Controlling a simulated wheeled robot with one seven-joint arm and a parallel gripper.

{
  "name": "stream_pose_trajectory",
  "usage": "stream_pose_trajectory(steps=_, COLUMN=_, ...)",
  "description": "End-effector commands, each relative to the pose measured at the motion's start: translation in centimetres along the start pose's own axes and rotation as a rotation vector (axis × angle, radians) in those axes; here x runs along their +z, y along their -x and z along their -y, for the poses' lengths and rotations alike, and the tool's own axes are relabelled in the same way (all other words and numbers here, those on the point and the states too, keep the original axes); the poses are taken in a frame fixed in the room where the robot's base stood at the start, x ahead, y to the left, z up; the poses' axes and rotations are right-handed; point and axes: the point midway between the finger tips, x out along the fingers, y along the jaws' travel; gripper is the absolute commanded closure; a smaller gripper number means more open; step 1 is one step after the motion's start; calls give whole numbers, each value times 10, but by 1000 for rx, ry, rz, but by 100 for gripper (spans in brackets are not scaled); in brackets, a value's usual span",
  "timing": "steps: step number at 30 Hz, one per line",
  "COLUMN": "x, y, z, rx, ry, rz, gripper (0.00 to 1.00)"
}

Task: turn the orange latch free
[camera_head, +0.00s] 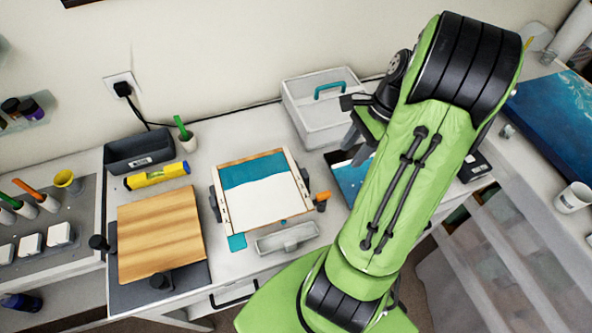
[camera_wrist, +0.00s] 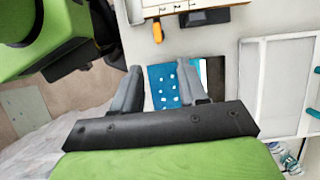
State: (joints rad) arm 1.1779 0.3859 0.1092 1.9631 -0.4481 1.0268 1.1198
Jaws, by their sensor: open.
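The orange latch (camera_head: 322,197) sits at the right side of a wood-edged frame (camera_head: 223,200) holding a teal and white panel. In the wrist view the orange latch (camera_wrist: 157,31) shows near the top, beside the frame's edge and a dark clamp part. My gripper (camera_wrist: 162,88) is open and empty, its two grey fingers apart above a blue board (camera_wrist: 166,72) with white spots. In the head view my gripper (camera_head: 358,140) is right of and behind the latch, partly hidden by my green arm. It is apart from the latch.
A white bin (camera_head: 325,120) with a teal handle stands at the back. A small grey tray (camera_head: 288,238) lies in front of the frame. A wooden board (camera_head: 160,230), a yellow level (camera_head: 158,175) and a dark box (camera_head: 138,150) are at left. Little table is bare around the latch.

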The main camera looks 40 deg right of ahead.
Motion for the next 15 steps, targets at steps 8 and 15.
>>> stream_pose_trajectory(steps=8, x=-4, y=-44, z=-2, rx=3, ry=-27, rz=15, gripper=57)
stream_pose_trajectory(steps=15, x=-3, y=-106, z=-2, rx=4, ry=-24, rz=15, gripper=57)
